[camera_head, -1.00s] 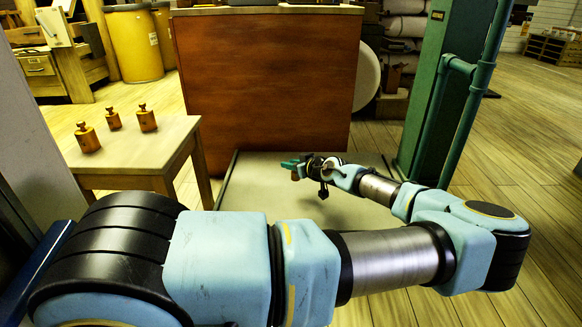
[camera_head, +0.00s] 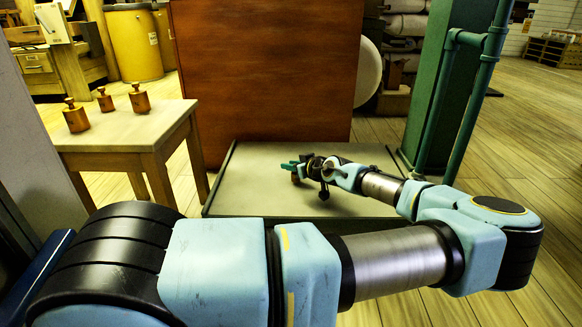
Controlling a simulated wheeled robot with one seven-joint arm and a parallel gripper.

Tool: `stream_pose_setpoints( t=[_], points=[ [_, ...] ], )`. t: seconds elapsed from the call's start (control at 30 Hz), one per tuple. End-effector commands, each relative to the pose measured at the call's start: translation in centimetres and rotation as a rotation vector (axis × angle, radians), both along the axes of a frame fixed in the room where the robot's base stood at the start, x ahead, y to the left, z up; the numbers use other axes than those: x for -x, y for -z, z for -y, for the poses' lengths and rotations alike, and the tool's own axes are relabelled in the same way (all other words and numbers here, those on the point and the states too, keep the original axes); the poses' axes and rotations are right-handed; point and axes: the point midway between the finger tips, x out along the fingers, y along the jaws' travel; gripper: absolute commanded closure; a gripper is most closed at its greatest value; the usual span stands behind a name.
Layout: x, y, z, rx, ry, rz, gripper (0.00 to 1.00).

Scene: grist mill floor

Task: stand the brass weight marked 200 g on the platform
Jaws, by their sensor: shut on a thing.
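My gripper (camera_head: 289,166), with green fingers, is at the end of my outstretched arm, over the left-middle part of the platform (camera_head: 240,195). The platform is a low, pale slab with a dark rim. My gripper is shut on a small brownish thing (camera_head: 296,179), which looks like a brass weight and is mostly hidden by the fingers. Its marking cannot be read, and I cannot tell whether it touches the platform. Three brass weights with knobs stand upright on the wooden table at left: front left (camera_head: 76,116), middle (camera_head: 105,100) and right (camera_head: 139,99).
The wooden table (camera_head: 120,133) stands left of the platform. A large reddish-brown wooden panel (camera_head: 262,75) rises behind the platform. A green post with pipes (camera_head: 437,100) stands at its right. A yellow drum (camera_head: 133,45) is at the back left. Plank floor lies open at right.

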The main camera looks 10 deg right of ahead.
Motion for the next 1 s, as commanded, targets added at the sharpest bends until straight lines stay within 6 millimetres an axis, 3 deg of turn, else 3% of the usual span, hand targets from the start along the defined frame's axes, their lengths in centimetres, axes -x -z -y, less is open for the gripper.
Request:
stream_pose_setpoints(
  t=[0.9, 0.93, 1.0],
  points=[
    [0.0, 1.1, 0.0, 0.0, 0.0, 0.001, 1.0],
    [0.0, 1.1, 0.0, 0.0, 0.0, 0.001, 0.73],
    [0.0, 1.1, 0.0, 0.0, 0.0, 0.0, 0.65]
  ],
)
